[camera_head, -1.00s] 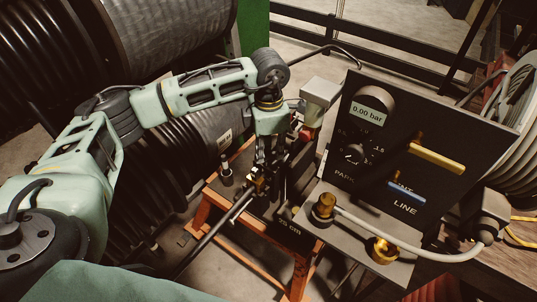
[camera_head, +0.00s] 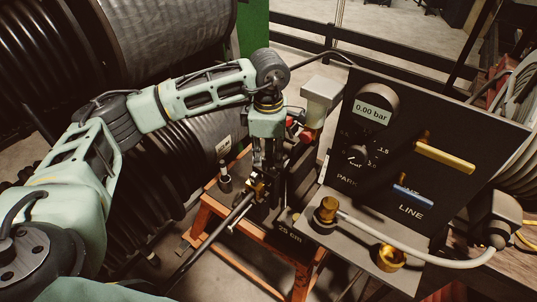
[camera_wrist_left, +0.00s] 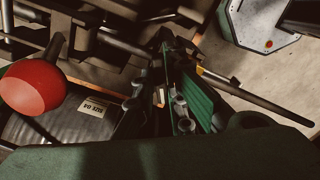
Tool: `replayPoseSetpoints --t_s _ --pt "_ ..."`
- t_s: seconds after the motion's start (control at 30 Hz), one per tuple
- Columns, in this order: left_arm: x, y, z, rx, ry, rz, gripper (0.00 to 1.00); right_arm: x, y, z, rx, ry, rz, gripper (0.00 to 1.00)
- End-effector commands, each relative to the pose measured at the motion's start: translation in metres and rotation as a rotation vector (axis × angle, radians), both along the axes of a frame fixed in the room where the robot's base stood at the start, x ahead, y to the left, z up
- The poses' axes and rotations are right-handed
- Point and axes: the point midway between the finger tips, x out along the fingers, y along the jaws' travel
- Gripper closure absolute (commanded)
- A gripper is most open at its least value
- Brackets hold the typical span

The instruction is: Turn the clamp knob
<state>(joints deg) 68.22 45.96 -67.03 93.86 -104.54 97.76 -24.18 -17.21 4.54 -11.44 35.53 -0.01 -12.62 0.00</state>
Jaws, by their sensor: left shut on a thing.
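My left gripper (camera_head: 261,181) reaches down over the small orange-framed bench (camera_head: 211,219), beside the brass-ended black hose (camera_head: 225,219). My right gripper is in neither view.
A black panel (camera_head: 455,190) with a 0.00 bar display, yellow and blue levers and brass fittings stands right of the bench. A red ball handle (camera_wrist_left: 33,87) is close at the left in the wrist view. Large dark hose reels (camera_head: 185,45) stand behind my left arm.

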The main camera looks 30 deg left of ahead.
Motion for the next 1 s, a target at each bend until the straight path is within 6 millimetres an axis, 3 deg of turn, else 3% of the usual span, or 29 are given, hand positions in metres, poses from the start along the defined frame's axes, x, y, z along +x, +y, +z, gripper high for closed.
replayPoseSetpoints --t_s 0.1,0.13,0.33,0.67,0.83,1.0 --pt "0.002 0.001 0.003 -0.001 -0.009 0.003 1.00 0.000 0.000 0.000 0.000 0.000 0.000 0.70" --pt "0.002 0.001 0.003 -0.002 -0.009 0.003 0.87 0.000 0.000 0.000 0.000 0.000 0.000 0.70" --pt "0.001 0.000 0.002 -0.001 -0.006 0.003 0.70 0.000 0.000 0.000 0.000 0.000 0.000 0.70" --pt "0.001 0.000 0.003 0.000 -0.003 0.002 0.70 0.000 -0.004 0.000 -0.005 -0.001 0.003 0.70" --pt "0.001 0.000 0.024 -0.001 -0.006 0.001 0.70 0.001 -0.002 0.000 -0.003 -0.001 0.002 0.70" --pt "0.002 0.000 0.062 -0.001 -0.008 0.002 0.70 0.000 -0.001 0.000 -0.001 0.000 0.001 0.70"
